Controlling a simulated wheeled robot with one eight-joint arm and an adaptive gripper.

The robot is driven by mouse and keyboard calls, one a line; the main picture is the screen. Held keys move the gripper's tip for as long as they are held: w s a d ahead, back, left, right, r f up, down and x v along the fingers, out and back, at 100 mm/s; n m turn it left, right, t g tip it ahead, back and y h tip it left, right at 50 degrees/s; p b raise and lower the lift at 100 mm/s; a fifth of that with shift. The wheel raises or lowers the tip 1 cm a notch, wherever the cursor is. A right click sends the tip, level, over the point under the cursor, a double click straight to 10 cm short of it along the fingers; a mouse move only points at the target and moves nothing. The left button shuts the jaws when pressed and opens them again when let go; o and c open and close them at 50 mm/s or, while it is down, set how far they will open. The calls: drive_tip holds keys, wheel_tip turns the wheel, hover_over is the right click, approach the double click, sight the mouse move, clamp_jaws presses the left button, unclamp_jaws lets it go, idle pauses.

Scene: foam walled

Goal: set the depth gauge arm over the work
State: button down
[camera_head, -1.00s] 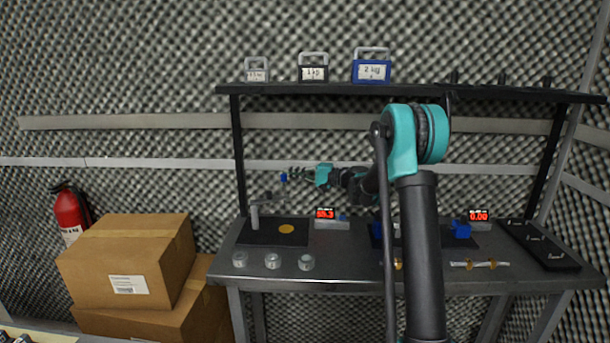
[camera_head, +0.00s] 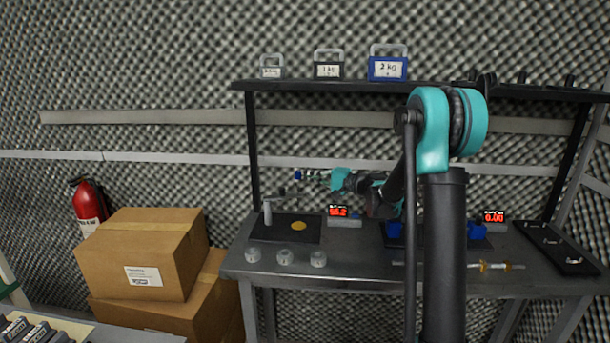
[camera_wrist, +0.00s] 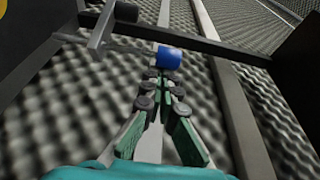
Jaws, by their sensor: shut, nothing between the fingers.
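The depth gauge stands on a dark mat (camera_head: 282,238) at the bench's left end, with a grey post (camera_head: 267,213) and a thin arm. A blue knob (camera_head: 297,175) shows beside my fingertips. In the wrist view the blue knob (camera_wrist: 168,58) sits just beyond the fingertips, joined to a grey bar. The yellow disc, the work (camera_head: 299,225), lies flat on the mat right of the post; the arm does not appear over it. My gripper (camera_head: 307,177) is shut and empty, pointing left. It also shows in the wrist view (camera_wrist: 160,82). Whether it touches the knob is unclear.
A red-digit display (camera_head: 338,212) stands right of the mat. A shelf (camera_head: 345,88) with handled weights runs above. Blue blocks (camera_head: 477,231) and a black tray (camera_head: 556,247) are to the right. Cardboard boxes (camera_head: 140,255) stand left.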

drive_tip(key=shift+s+d+m+t+h, duration=0.2)
drive_tip(key=shift+s+m+t+h, duration=0.35)
drive_tip(key=shift+s+t, duration=0.45)
drive_tip(key=shift+s+d+m+t+h, duration=0.3)
drive_tip(key=shift+s+m+t, duration=0.4)
drive_tip(key=shift+s, duration=0.55)
drive_tip(key=shift+a, duration=0.1)
drive_tip(key=shift+w, duration=0.1)
